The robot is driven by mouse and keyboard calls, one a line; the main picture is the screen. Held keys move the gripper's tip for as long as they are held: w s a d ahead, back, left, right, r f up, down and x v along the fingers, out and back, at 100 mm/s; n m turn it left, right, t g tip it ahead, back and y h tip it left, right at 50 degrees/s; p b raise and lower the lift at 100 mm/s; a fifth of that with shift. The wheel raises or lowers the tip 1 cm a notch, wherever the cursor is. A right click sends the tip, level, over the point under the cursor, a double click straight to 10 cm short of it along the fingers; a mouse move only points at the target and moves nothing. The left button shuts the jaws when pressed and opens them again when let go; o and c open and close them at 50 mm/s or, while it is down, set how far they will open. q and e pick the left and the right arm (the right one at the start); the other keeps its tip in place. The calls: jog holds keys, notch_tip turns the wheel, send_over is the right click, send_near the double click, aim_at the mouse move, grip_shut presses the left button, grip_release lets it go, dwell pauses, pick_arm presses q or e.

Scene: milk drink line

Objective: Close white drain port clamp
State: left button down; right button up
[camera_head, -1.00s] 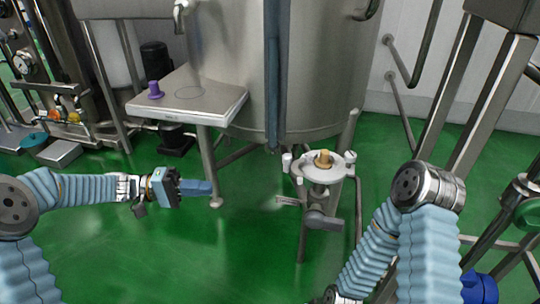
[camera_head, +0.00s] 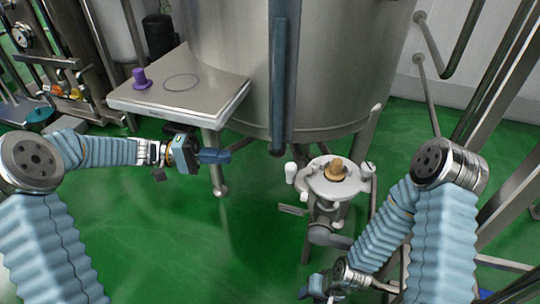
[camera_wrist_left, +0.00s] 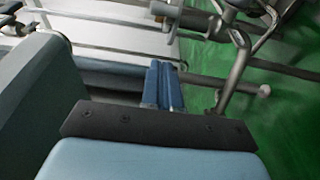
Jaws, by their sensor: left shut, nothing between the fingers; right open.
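The white drain port clamp (camera_head: 322,188) is a round white fitting low in front of the tank, with a white knob on each side and a tan plug (camera_head: 336,169) on top. How its two halves meet is too small to tell. My left gripper (camera_head: 215,156) is shut and empty, left of the clamp and apart from it. Its blue fingers also show together in the left wrist view (camera_wrist_left: 163,86). My right gripper (camera_head: 306,291) is low in the head view, below the clamp and apart from it. It is open, but small and partly hidden.
The steel tank (camera_head: 340,60) stands behind the clamp, with a blue vertical bar (camera_head: 283,90) down its front. A steel table (camera_head: 182,100) at left carries a purple knob-like piece (camera_head: 140,79). Pipes surround the clamp. Green floor (camera_head: 180,240) is clear between my arms.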

pick_arm(q)
send_near(298, 174)
jog(key=w+d, duration=0.1)
jog(key=w, duration=0.3)
jog(key=shift+s+d+r+p, duration=0.2)
jog(key=shift+s+d+p, duration=0.15)
jog(key=shift+s+d, duration=0.4)
jog(key=shift+s+d+r+p, duration=0.15)
jog(key=shift+s+d+p, duration=0.15)
jog(key=shift+s+d, duration=0.5)
jog(key=shift+s, duration=0.1)
